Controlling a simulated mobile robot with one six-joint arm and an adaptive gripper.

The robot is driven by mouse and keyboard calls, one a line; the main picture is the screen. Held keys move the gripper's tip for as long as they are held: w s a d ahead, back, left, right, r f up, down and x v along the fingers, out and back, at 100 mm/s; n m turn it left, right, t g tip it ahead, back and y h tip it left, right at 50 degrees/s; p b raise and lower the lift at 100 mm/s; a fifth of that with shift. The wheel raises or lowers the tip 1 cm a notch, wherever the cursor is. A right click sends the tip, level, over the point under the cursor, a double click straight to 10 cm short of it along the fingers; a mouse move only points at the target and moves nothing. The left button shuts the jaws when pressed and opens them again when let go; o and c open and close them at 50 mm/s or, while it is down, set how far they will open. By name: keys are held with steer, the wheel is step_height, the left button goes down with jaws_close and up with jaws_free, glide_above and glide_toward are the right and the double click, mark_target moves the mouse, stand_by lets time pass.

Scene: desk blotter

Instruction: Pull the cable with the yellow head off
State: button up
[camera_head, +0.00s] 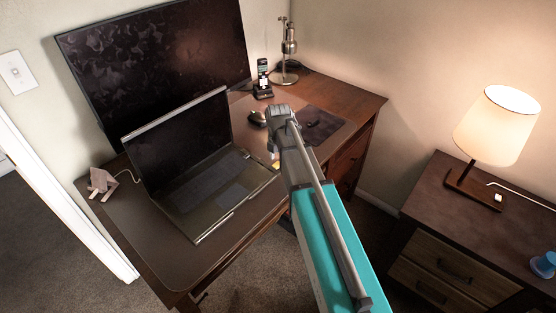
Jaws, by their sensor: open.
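My gripper (280,113) is at the far end of my arm, over the blotter to the right of the laptop. It is open, and its fingertips cannot be made out clearly. I see nothing held.
A large monitor (155,65) stands behind the laptop. A pale object (102,184) with a white cord is at left. A nightstand (440,205) with a lit lamp (497,125) stands at right.

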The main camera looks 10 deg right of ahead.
steer(key=shift+f+b, duration=0.3)
steer(key=shift+f, duration=0.25)
jaws_close()
